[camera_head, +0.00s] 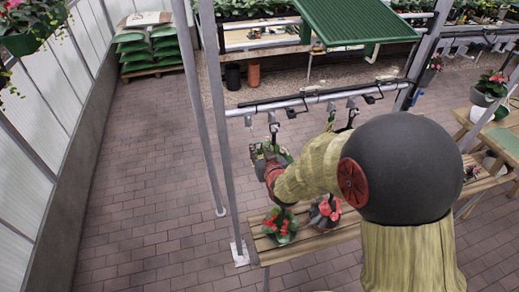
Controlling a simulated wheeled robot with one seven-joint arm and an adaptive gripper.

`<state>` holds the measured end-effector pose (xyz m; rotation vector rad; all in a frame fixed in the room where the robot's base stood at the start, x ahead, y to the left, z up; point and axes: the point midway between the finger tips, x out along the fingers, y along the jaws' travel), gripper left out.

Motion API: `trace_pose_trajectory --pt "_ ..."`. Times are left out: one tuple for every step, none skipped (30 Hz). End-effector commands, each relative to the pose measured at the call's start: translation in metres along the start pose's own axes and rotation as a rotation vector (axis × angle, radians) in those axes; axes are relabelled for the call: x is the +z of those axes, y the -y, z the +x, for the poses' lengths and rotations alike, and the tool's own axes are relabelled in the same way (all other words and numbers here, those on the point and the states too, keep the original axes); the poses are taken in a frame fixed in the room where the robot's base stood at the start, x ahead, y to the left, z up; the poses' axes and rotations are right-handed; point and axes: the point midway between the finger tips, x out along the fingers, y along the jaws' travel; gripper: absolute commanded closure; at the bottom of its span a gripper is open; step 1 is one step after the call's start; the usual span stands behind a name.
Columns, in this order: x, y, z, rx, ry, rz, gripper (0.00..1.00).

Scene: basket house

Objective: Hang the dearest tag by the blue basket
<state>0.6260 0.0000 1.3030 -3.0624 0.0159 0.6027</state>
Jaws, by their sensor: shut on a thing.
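My arm reaches from the lower right toward a grey metal rail (318,98) with dark hooks. My gripper (270,158) is at the arm's far end, just below a hanging hook (273,126) on the left part of the rail. It is small and partly hidden by its own wrist. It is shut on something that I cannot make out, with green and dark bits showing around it. I cannot pick out any price tag or a blue basket. My arm hides part of the rail and bench.
Red-flowered plants (281,226) and (325,212) stand on a wooden bench (303,246) below the rail. A post (226,150) rises left of my gripper. The brick aisle (140,190) is clear. Green sacks (150,48) are stacked at the back left.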

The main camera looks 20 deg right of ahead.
Motion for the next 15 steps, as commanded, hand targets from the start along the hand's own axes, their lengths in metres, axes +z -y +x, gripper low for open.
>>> trace_pose_trajectory --pt "-0.002 0.000 0.004 0.000 0.000 0.000 0.91" --pt "-0.003 0.000 0.007 0.000 -0.001 0.000 0.91" --pt "-0.004 0.000 0.010 0.000 -0.001 0.000 0.91" --pt "-0.004 0.000 0.013 0.000 0.000 0.000 0.91" --pt "-0.005 0.000 0.015 0.000 0.000 0.000 0.91" --pt "-0.007 0.000 0.019 0.000 -0.001 0.000 0.91" --pt "-0.008 0.000 0.021 0.000 -0.002 0.000 0.91" --pt "-0.009 0.000 0.024 0.000 -0.001 0.000 0.91" --pt "-0.010 0.000 0.027 0.000 -0.001 0.000 0.91" --pt "-0.011 0.000 0.030 0.000 -0.001 0.000 0.91" --pt "-0.013 0.000 0.032 0.000 -0.002 0.000 0.91" --pt "-0.013 0.000 0.036 0.000 -0.001 0.000 0.91" --pt "-0.014 0.000 0.038 0.000 -0.001 0.000 0.91" --pt "-0.015 0.001 0.041 0.000 -0.001 0.000 0.91" --pt "-0.017 0.001 0.044 0.000 -0.002 0.000 0.91"
